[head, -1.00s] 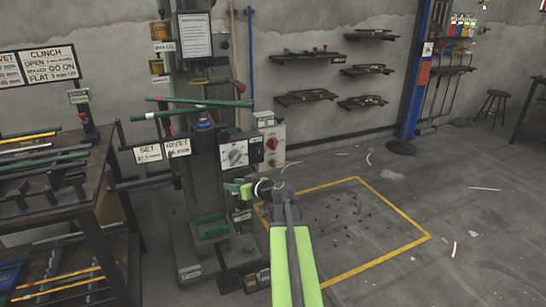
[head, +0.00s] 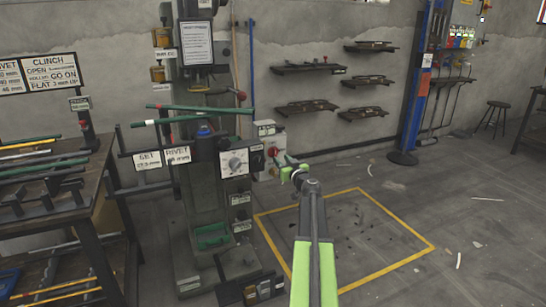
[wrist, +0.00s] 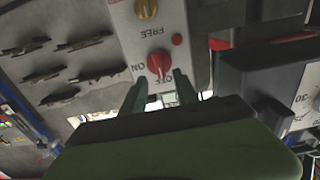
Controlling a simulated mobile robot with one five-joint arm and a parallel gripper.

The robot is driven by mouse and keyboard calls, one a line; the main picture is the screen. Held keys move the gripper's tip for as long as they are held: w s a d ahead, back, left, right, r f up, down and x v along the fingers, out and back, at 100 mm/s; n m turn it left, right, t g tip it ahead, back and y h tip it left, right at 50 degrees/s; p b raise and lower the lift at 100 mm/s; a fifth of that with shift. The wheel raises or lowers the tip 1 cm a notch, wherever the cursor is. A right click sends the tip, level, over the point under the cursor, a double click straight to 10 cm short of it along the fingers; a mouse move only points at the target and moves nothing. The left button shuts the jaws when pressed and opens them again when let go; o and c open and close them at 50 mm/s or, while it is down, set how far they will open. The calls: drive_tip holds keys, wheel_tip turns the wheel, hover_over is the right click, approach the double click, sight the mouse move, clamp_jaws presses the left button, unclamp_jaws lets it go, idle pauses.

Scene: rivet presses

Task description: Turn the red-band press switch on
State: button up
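In the wrist view, the picture is upside down and the red knob (wrist: 159,65) sits on the box panel (wrist: 165,25) beside the letters ON. I cannot tell which way the knob points. My gripper (wrist: 159,80) is open, its two green fingers apart on either side below the knob, with nothing held. Whether they touch it is unclear.
A yellow knob (wrist: 145,8) and small red button (wrist: 177,39) are on the same panel. A dial box (head: 235,163) is on the press, left of my gripper. Green bars (head: 190,115) stick out from the press. The yellow-outlined floor (head: 350,225) is largely clear.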

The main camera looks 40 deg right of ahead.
sight(275, 153)
drive_tip(key=x, duration=0.7)
drive_tip(key=shift+a, duration=0.1)
drive_tip(key=shift+s, duration=0.1)
clamp_jaws()
